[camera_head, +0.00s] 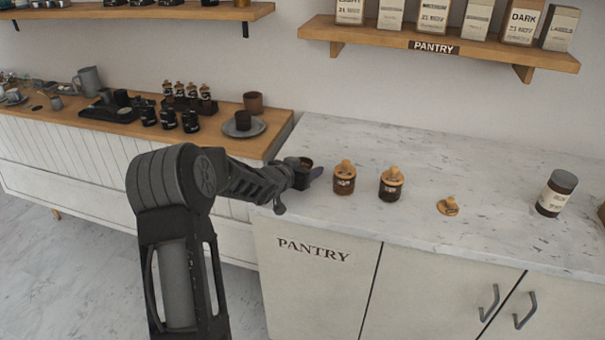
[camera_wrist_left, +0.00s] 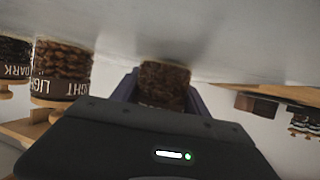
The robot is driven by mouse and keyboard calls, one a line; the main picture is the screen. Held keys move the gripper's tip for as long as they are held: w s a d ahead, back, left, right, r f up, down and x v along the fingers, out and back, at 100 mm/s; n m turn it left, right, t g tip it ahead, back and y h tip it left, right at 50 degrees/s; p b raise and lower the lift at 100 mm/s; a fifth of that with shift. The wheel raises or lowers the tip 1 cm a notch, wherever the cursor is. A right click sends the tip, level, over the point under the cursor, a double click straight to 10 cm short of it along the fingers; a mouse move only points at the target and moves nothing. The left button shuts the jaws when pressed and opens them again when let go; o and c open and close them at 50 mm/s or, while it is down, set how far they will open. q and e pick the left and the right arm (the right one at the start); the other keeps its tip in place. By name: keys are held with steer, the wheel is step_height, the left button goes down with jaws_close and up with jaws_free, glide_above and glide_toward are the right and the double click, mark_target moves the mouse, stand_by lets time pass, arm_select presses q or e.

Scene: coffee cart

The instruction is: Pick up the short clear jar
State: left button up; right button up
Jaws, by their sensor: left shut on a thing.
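The short clear jar (camera_head: 305,162) is lidless and holds dark brown contents. It is at the left end of the marble counter, partly hidden by my left gripper (camera_head: 304,176). In the left wrist view, which is upside down, the jar (camera_wrist_left: 163,82) is between the two purple fingers of my left gripper (camera_wrist_left: 163,92), which is shut on it. I cannot tell whether its base touches the counter. My right gripper is not in view.
Two lidded jars, labelled light (camera_head: 344,178) and dark (camera_head: 391,184), stand right of the held jar. A wooden lid (camera_head: 448,206) lies farther right, and a dark-capped container (camera_head: 556,193) beyond it. The marble counter (camera_head: 420,150) is clear behind them. A pantry shelf (camera_head: 440,44) hangs above.

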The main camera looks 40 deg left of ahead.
arm_select(q)
steer(key=shift+c, duration=1.4)
steer(key=shift+r, duration=0.1)
step_height(320, 180, up, 10)
steer(key=p, duration=0.2)
steer(key=shift+p, duration=0.3)
